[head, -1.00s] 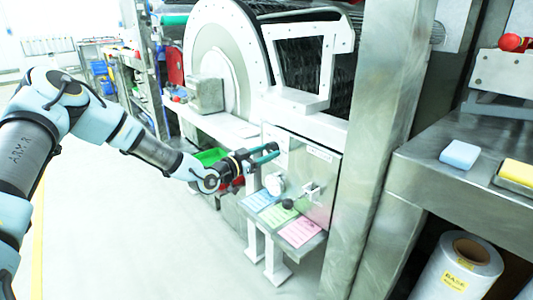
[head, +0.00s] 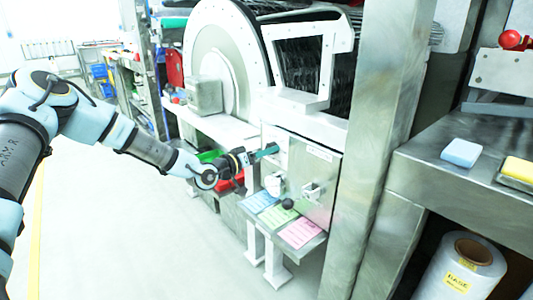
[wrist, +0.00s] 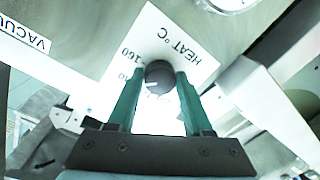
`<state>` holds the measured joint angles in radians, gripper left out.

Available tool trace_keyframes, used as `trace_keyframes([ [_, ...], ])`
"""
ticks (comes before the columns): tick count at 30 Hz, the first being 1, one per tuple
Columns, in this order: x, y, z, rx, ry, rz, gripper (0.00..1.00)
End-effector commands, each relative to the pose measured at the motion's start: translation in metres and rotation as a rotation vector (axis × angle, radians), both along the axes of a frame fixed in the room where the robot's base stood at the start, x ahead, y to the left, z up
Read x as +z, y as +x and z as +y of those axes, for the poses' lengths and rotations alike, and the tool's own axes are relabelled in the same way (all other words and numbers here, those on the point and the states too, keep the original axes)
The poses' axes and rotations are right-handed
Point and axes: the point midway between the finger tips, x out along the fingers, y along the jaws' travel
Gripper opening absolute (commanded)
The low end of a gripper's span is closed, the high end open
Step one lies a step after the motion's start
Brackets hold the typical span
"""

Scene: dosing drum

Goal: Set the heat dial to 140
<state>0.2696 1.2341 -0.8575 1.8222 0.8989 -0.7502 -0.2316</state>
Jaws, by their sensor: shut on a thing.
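The heat dial (wrist: 159,76) is a dark round knob with a white pointer mark, on a white card labelled HEAT °C (wrist: 178,45) in the wrist view. The numeral 160 and a partly hidden numeral ending in 0 show left of it; other numerals are hidden. The pointer mark is on the knob's lower left side; its exact setting cannot be read. My gripper (wrist: 160,72) has its green fingers on both sides of the knob, shut on it. In the head view my gripper (head: 270,150) is at the upper left of the metal control box (head: 318,178), hiding the dial.
A VACUUM label (wrist: 24,34) shows beside the dial card. Below the box front, a shelf carries blue, green and pink cards (head: 300,232), with a dark ball knob (head: 288,203) above them. A steel post (head: 375,130) stands to the right. The floor at left is clear.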

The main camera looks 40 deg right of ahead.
Motion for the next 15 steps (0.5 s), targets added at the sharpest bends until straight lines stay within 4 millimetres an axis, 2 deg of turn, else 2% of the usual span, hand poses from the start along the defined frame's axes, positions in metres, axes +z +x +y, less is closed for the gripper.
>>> trace_keyframes([
  [15, -0.0003, 0.0007, 0.0004, 0.001, 0.003, 0.038, 0.00],
])
